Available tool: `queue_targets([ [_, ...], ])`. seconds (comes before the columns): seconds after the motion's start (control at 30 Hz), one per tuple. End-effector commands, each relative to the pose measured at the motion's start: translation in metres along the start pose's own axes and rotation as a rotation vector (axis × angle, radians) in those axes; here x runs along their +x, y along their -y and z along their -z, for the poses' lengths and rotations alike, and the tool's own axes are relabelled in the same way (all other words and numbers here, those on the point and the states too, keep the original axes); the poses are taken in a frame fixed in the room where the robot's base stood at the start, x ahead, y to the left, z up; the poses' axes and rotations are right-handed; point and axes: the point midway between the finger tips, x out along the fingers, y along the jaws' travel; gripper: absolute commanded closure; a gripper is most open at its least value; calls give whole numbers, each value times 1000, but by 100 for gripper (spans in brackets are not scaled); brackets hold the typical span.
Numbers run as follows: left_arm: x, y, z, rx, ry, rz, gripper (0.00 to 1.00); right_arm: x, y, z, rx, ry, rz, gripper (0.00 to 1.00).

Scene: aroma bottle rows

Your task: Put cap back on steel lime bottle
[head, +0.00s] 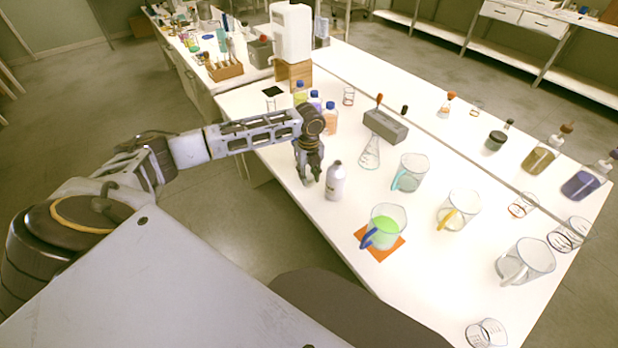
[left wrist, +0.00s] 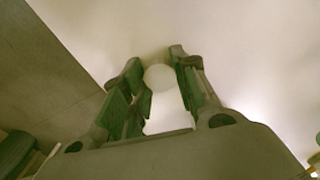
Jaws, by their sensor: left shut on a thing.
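The steel bottle (head: 336,182) stands upright near the front edge of the white bench, its narrow grey neck at the top. My left gripper (head: 309,178) points down just left of the bottle, apart from it as far as I can tell. In the left wrist view, the gripper (left wrist: 163,80) is shut on a pale round thing that looks like the cap (left wrist: 160,77), between its fingertips. In the head view the cap is hidden by the fingers. My right gripper is not in view.
A beaker of green liquid (head: 386,224) on an orange mat (head: 398,250) stands right of the bottle. An Erlenmeyer flask (head: 369,153) and a grey block (head: 385,127) are behind it. Blue-capped bottles (head: 330,120) stand behind my gripper. More beakers fill the right side.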

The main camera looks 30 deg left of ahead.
Motion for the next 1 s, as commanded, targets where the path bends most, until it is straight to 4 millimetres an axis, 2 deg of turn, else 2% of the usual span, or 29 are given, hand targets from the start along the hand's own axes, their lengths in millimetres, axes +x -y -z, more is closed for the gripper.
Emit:
queue_targets([
  [0.37, -10, 0, 0, 0, 1, 1, 79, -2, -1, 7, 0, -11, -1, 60],
  [0.63, -45, 1, -1, 0, 1, 2, 79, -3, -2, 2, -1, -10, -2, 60],
  [0.8, -70, 1, 0, 0, 1, 2, 79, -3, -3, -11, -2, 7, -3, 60],
  [1.0, -92, 1, 0, 0, 0, 1, 79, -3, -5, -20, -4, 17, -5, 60],
])
